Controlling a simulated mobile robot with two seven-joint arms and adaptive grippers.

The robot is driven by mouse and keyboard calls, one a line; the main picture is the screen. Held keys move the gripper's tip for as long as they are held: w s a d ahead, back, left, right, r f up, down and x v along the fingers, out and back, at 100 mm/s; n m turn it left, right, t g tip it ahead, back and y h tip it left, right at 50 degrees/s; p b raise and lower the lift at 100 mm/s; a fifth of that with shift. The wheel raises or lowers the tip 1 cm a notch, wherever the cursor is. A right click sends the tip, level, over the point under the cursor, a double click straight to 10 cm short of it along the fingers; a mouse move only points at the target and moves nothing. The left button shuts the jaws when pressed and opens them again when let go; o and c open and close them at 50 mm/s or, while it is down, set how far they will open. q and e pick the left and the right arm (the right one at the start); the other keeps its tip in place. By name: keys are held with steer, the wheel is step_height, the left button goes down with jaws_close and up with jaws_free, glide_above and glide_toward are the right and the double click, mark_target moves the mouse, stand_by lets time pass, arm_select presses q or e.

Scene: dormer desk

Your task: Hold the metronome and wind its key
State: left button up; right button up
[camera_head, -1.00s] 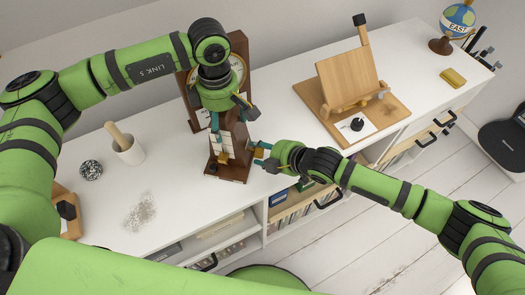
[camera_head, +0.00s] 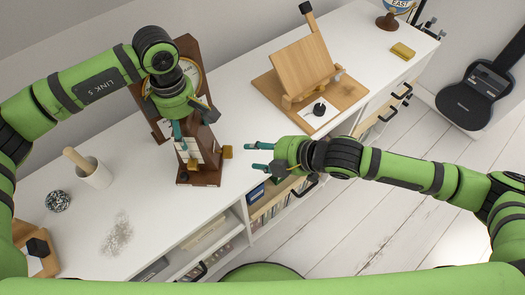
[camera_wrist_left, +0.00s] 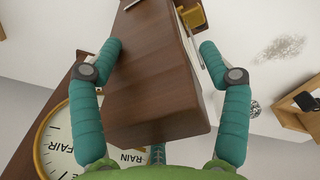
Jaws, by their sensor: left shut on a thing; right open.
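The metronome (camera_head: 208,176) is a dark brown wooden case with a pale front, standing upright near the desk's front edge. My left gripper (camera_head: 193,126) comes down from above and is shut on its upper part. In the left wrist view the wooden case (camera_wrist_left: 150,80) lies between the two teal fingers of the left gripper (camera_wrist_left: 160,50). The brass key (camera_head: 227,152) sticks out from the metronome's right side; a brass part also shows in the left wrist view (camera_wrist_left: 192,15). My right gripper (camera_head: 256,157) is open and empty, to the right of the key and apart from it, fingers pointing left.
A barometer (camera_head: 188,78) with a round dial stands close behind the metronome. A wooden easel (camera_head: 302,70) is to the right, a white mortar with pestle (camera_head: 95,174) and a speckled ball (camera_head: 58,201) to the left. White desk top is clear between metronome and easel.

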arm_select(q)
steer(key=shift+s+f, duration=0.15)
steer(key=shift+f, duration=0.05)
steer(key=o, duration=1.6)
steer(key=shift+c, duration=0.2)
steer(key=shift+w, duration=0.2)
steer(key=shift+r, duration=0.2)
